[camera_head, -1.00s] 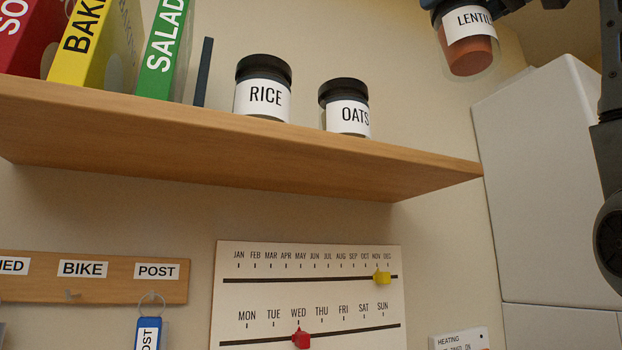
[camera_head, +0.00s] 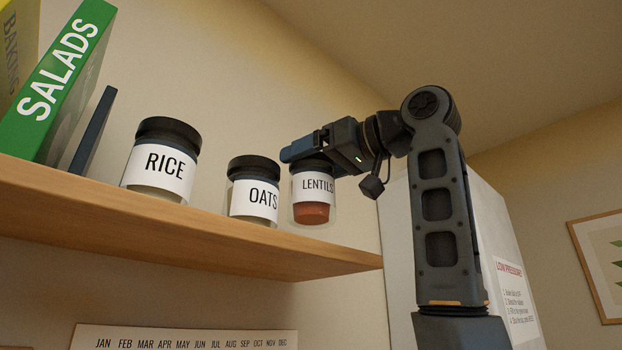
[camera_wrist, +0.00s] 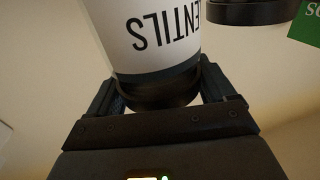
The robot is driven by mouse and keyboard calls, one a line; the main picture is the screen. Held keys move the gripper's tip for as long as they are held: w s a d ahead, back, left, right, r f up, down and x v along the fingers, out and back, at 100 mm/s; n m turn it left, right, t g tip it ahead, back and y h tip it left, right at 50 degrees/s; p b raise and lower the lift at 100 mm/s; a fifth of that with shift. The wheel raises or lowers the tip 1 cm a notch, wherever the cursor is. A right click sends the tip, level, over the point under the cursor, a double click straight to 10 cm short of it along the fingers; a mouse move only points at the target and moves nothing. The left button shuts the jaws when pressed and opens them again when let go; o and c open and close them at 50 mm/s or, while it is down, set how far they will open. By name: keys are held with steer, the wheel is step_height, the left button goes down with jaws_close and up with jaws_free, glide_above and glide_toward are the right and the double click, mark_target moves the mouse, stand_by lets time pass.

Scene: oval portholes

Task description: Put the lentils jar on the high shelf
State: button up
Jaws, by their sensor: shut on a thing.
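The lentils jar (camera_head: 312,190), clear with reddish contents, a white label and a dark lid, hangs upright from my gripper (camera_head: 312,162). My gripper is shut on its lid. In the wrist view the lentils jar (camera_wrist: 155,40) shows its label upside down between the fingers of my gripper (camera_wrist: 158,88). In the head view the jar is just right of the oats jar, over the right part of the high wooden shelf (camera_head: 180,225). Its base appears slightly above the shelf's front edge; contact and depth are unclear.
The oats jar (camera_head: 253,190) and rice jar (camera_head: 160,162) stand on the shelf. A dark upright slab (camera_head: 92,131) and green salads book (camera_head: 62,85) are further left. The shelf's right end is free. A white cabinet (camera_head: 398,240) stands to the right.

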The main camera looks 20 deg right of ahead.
mark_target(312, 224)
steer(key=shift+f+p, duration=0.4)
steer(key=shift+f, duration=1.5)
steer(key=shift+f, duration=0.15)
steer(key=o, duration=1.7)
steer(key=shift+c, duration=0.2)
steer(key=shift+s+d, duration=0.1)
steer(key=b+v, duration=0.4)
steer(key=v, duration=0.7)
steer(key=shift+s+d, duration=0.15)
steer(key=shift+s, duration=0.2)
